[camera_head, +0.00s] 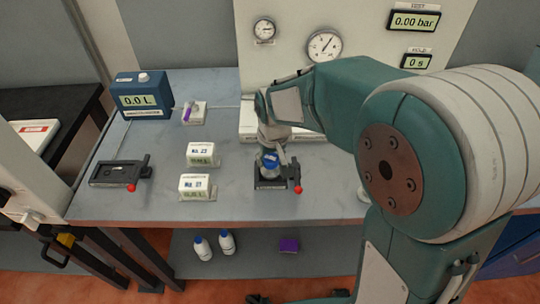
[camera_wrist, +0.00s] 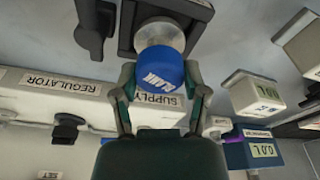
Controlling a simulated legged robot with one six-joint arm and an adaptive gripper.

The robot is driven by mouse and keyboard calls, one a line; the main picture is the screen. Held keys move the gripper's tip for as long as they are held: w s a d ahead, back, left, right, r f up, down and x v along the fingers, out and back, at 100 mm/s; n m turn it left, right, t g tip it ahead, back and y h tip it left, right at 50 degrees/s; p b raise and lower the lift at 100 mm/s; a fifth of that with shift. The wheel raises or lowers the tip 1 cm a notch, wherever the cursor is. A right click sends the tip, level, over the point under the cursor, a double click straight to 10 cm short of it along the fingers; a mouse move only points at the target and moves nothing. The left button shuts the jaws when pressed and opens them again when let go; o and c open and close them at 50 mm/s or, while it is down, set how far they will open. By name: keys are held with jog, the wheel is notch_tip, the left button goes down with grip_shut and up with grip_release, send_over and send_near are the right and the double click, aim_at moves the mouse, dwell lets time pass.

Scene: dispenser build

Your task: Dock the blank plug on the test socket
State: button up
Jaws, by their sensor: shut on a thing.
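The blank plug has a blue cap marked BLANK (camera_wrist: 158,70) and a pale round end (camera_wrist: 160,34). My gripper (camera_wrist: 161,92) is shut on the blue cap, one finger on each side. In the head view the plug (camera_head: 270,162) is at a black socket fixture (camera_head: 268,184) with a red-knobbed lever (camera_head: 298,190), at the front middle of the bench. The pale end is against or just over the fixture; I cannot tell whether it is seated. A similar black fixture (camera_head: 118,174) with a red knob lies at the left. No label shows which is the test socket.
Two white blocks with readouts (camera_head: 202,154) (camera_head: 196,186) stand left of the plug. A blue meter (camera_head: 142,96) and a purple-marked white block (camera_head: 193,112) are behind them. A white regulator box (camera_wrist: 50,95) lies behind the fixture. Bare bench lies between the left fixture and the blocks.

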aim_at(273, 163)
jog(key=shift+f, duration=0.6)
jog(key=o, duration=0.9)
jog(key=shift+s+d+r, duration=0.1)
jog(key=shift+s+r, duration=0.15)
jog(key=shift+r, duration=1.55)
jog(key=shift+s+d+r, duration=0.1)
jog(key=shift+s+r, duration=0.2)
jog(key=shift+r, duration=1.55)
jog(key=shift+s+d+r, duration=0.1)
jog(key=shift+s+r, duration=0.15)
jog(key=shift+r, duration=1.55)
jog(key=s+d+r+m+t, duration=0.1)
jog(key=s+d, duration=0.3)
jog(key=s, duration=0.1)
jog(key=s+d+r+m+t, duration=0.1)
jog(key=s+d, duration=0.3)
jog(key=s, duration=0.2)
jog(key=s+d+r+m+t, duration=0.1)
jog(key=s+d, duration=0.3)
jog(key=s, duration=0.2)
jog(key=shift+s+r+m+t+h, duration=0.2)
jog(key=shift+s+m+t+h, duration=0.1)
jog(key=shift+t, duration=0.1)
